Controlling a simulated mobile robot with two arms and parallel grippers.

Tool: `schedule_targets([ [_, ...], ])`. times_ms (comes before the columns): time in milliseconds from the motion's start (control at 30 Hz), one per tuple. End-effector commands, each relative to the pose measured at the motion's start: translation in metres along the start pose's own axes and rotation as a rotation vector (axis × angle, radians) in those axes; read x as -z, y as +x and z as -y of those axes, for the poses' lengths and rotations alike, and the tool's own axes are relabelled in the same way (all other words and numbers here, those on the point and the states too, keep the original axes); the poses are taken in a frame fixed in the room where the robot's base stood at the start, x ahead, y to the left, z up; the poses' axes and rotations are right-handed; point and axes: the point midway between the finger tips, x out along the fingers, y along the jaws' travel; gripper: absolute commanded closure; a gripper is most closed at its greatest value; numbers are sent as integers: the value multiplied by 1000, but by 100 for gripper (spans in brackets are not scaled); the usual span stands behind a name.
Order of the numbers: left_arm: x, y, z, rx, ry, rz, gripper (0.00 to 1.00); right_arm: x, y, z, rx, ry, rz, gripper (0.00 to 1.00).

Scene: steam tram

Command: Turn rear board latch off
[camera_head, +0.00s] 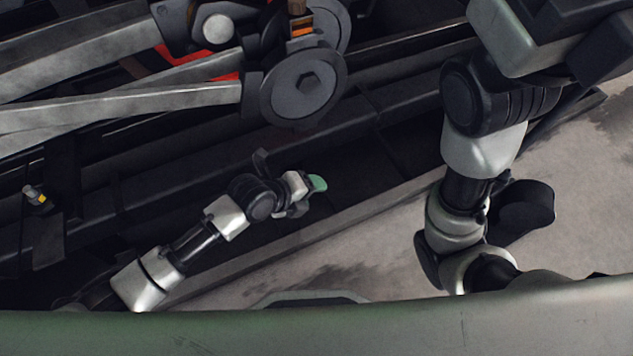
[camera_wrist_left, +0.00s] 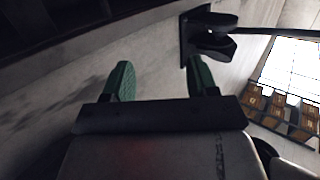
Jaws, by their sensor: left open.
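My left gripper (camera_head: 312,186) reaches in from the lower left beside the tram's dark lower frame. Its green fingertip pad shows in the head view. In the left wrist view the two green fingers (camera_wrist_left: 160,80) stand wide apart with nothing between them. A black bracket-like part (camera_wrist_left: 211,38) with a thin rod sits beyond the right finger, apart from it. I cannot tell whether this is the rear board latch. No latch is clearly recognisable in the head view. My right gripper is out of view; only my right arm's links show.
Steel rods and a round crank end (camera_head: 303,86) fill the upper left. Bare concrete floor (camera_head: 590,190) lies at right. Shelves with boxes (camera_wrist_left: 280,105) stand at right in the wrist view.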

Motion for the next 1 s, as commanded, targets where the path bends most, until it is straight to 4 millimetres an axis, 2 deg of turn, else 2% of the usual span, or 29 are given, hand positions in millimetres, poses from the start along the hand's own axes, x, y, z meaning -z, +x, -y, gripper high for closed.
schedule_targets([
  [33, 1, -5, 11, 36, -30, 12, 42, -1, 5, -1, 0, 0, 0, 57],
  [200, 1, -14, 34, 137, -118, 45, 42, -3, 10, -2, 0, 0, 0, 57],
  [433, 1, -21, 48, 205, -176, 62, 42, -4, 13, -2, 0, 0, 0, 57],
  [833, -2, -21, 47, 202, -204, 67, 42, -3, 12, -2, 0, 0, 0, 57],
  [933, -15, -16, 36, 163, -321, 80, 42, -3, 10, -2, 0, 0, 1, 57],
  [1000, -30, -11, 21, 115, -478, 100, 42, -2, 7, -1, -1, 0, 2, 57],
])
